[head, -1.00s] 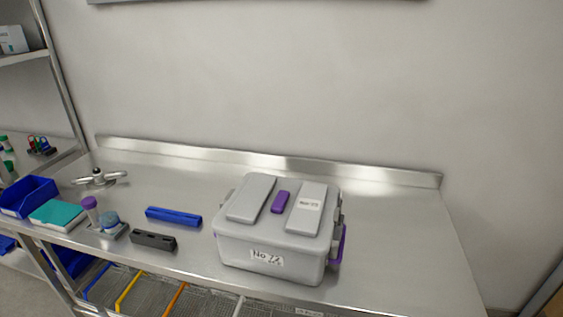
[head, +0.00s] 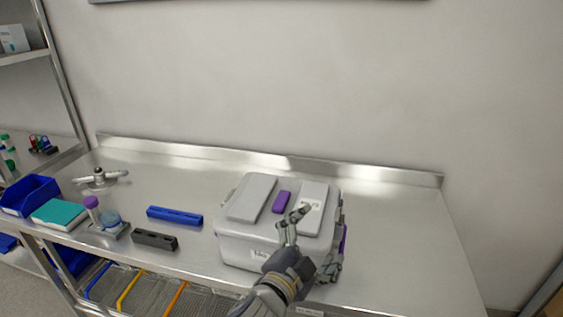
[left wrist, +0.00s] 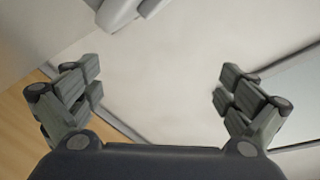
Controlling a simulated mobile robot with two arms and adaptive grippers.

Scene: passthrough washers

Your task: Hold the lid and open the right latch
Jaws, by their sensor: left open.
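The grey box (head: 238,246) stands on the steel table, its lid (head: 252,197) shut. The lid has two raised pads and a purple piece (head: 281,201) in the middle. My left gripper (head: 320,214) is open at the box's front right corner: one finger is over the lid's right pad, the other along the right side. That finger and the hand hide most of the right latch area; a purple strip (head: 344,238) shows beside it. I cannot tell whether the fingers touch the box. The left wrist view shows the open fingers (left wrist: 160,82) with nothing gripped between them. My right gripper is not in view.
A blue bar (head: 174,216) and a black block (head: 154,239) lie left of the box. Further left are a small tube stand (head: 108,232), a teal box (head: 59,213) and a blue bin (head: 30,196). The table (head: 410,245) is clear to the right.

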